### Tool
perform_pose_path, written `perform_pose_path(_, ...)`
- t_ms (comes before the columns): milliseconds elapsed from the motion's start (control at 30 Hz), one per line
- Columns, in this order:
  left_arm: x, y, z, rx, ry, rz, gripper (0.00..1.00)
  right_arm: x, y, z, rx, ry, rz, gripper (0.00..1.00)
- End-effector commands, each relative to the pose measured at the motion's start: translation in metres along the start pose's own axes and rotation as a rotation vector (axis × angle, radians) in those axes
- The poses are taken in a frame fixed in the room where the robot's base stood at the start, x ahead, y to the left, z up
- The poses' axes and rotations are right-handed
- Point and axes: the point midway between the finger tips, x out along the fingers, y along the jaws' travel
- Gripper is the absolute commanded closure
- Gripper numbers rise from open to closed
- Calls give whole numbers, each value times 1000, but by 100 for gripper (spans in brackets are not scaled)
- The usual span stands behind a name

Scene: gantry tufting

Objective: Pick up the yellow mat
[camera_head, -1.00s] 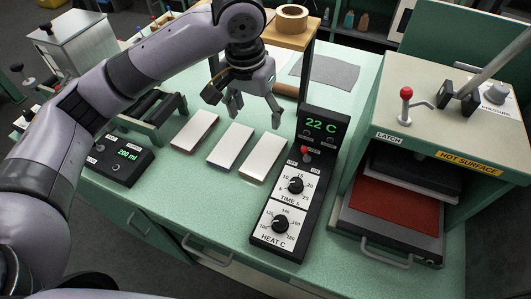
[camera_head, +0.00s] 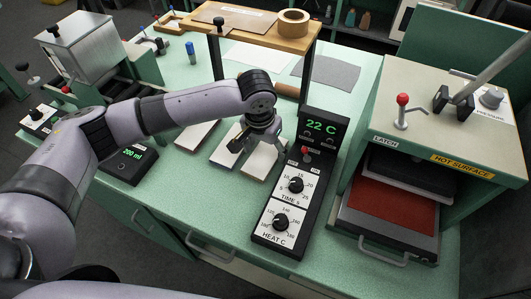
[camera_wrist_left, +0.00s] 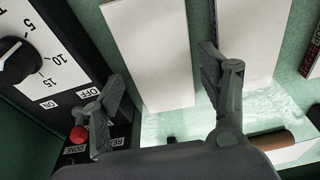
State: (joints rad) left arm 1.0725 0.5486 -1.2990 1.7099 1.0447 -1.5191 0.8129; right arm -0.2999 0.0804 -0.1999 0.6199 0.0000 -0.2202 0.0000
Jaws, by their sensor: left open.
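No yellow mat shows in either view. Three pale flat slabs lie in a row on the green table: left slab (camera_head: 196,134), middle slab (camera_head: 227,152) and right slab (camera_head: 260,162). My left gripper (camera_head: 258,143) is over the right slab, pointing down, open and empty. In the left wrist view the open left gripper (camera_wrist_left: 160,82) has the right slab (camera_wrist_left: 148,45) between its fingers in the picture; I cannot tell if they touch it. The middle slab (camera_wrist_left: 252,35) is beside one finger. My right gripper is not in view.
A control panel (camera_head: 269,240) with dials stands right of the slabs, close to the gripper. A heat press (camera_head: 440,130) with a red pad (camera_head: 395,210) is at right. A wooden shelf (camera_head: 240,33) with a tape roll (camera_head: 293,22) and a grey sheet (camera_head: 332,72) are behind.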

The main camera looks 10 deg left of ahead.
Motion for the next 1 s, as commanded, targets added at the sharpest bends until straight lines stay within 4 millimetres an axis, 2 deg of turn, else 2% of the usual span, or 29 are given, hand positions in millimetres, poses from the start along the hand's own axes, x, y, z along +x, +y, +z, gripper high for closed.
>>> perform_pose_path(133, 14, 0, 1, -1, -1, -1, 32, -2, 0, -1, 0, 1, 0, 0)
perform_pose_path(367, 15, 0, 1, -1, 0, -1, 32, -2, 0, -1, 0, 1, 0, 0)
perform_pose_path(900, 15, -1, 0, -1, 1, -1, 67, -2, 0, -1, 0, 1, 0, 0)
perform_pose_path(1000, 15, -1, 0, -2, 1, -1, 70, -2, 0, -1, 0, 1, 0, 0)
